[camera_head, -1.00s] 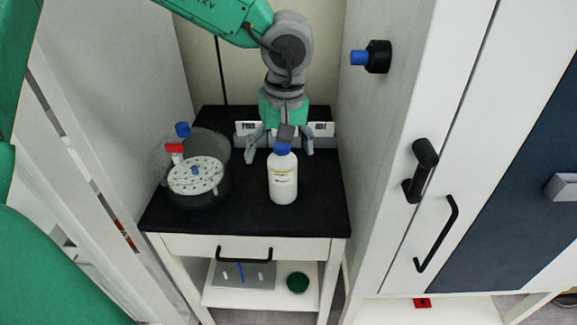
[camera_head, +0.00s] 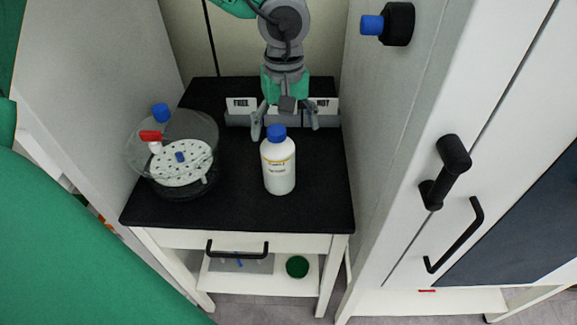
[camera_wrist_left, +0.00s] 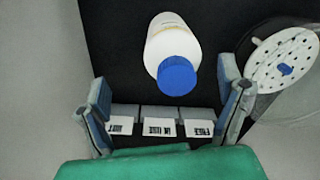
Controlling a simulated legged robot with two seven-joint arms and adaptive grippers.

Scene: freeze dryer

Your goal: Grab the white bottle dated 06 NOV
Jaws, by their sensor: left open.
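A white bottle (camera_head: 279,172) with a blue cap (camera_head: 277,132) stands upright on the black tabletop (camera_head: 237,205). Its label is too small to read, so I cannot tell the date. The bottle also shows in the left wrist view (camera_wrist_left: 168,38), with its cap towards my gripper. My left gripper (camera_head: 285,121) is open and empty, behind the bottle's cap. In the left wrist view the fingers (camera_wrist_left: 167,108) are spread wide, with the bottle beyond them and apart from them. My right gripper is not in view.
A clear round vessel (camera_head: 206,131) with a white perforated plate (camera_head: 181,164) stands left of the bottle. A rack with label cards (camera_head: 239,104) lies at the back of the table. Grey walls flank the table closely. A black knob (camera_head: 398,24) projects from the right wall.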

